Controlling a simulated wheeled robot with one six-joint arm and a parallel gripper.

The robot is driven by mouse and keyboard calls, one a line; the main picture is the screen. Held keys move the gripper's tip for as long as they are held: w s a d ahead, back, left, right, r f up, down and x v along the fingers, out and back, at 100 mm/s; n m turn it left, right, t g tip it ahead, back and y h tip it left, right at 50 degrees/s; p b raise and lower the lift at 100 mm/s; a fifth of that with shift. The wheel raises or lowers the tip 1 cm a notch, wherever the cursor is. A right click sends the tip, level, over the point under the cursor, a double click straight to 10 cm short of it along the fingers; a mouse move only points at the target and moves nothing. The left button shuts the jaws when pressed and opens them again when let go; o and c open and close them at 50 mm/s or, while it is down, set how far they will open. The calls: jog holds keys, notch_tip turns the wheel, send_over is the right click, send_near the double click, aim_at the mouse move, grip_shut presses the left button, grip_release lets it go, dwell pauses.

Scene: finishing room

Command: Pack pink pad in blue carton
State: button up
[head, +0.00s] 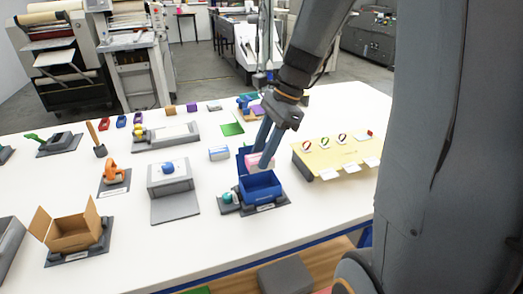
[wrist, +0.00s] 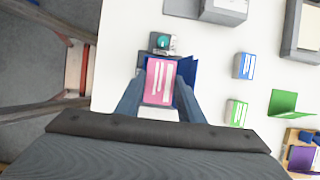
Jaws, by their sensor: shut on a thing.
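The pink pad (wrist: 159,81) is held between the two fingers of my gripper (wrist: 158,108). In the head view the pink pad (head: 262,160) shows between the fingers of my gripper (head: 264,155), just above the blue carton. The blue carton (head: 261,188) stands open on a dark base on the white table, its lid flap raised behind. In the wrist view the blue carton (wrist: 188,70) shows mostly as a blue flap beside the pad; the pad hides most of the rest. I cannot tell whether the pad's lower edge is inside the carton.
A small teal-topped item (head: 228,198) sits left of the carton. A grey box-shaped device (head: 169,179) stands further left, and an open brown carton (head: 72,228) at the front left. A yellow board (head: 335,155) with rings lies to the right. A blue-and-white pad (head: 218,153) lies behind.

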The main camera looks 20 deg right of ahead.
notch_tip(320, 180, down, 2)
jog(key=shift+f+b, duration=0.2)
jog(key=shift+b, duration=0.85)
jog(key=shift+f+b, duration=0.35)
jog(key=shift+f, duration=0.75)
jog(key=shift+f, duration=0.95)
dwell(0.4)
jog(key=o, duration=1.1)
jog(key=shift+r, duration=0.1)
notch_tip(320, 180, up, 10)
jog(key=p, duration=1)
dwell(0.5)
